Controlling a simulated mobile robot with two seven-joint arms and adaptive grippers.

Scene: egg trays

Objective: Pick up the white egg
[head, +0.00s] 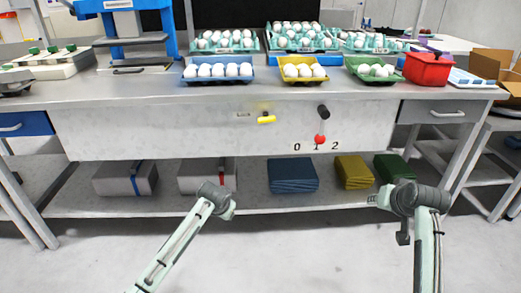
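White eggs (218,70) lie in several trays on the grey workbench. The blue tray (218,82) is at the front left, the yellow tray (303,80) at the front middle, and the green tray (372,80) to its right. Several teal trays (226,48) with more white eggs stand behind them. My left arm's end (228,210) is low in front of the bench, well below and apart from the eggs. My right arm's end (378,200) is low at the right, also apart from them. No fingers can be made out on either arm.
A red box (428,70) and a cardboard box (493,66) are to the right of the trays. A blue-framed machine (128,30) stands at the left. Folded stacks lie on the lower shelf (252,205). The bench front (190,130) stands between my arms and the trays.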

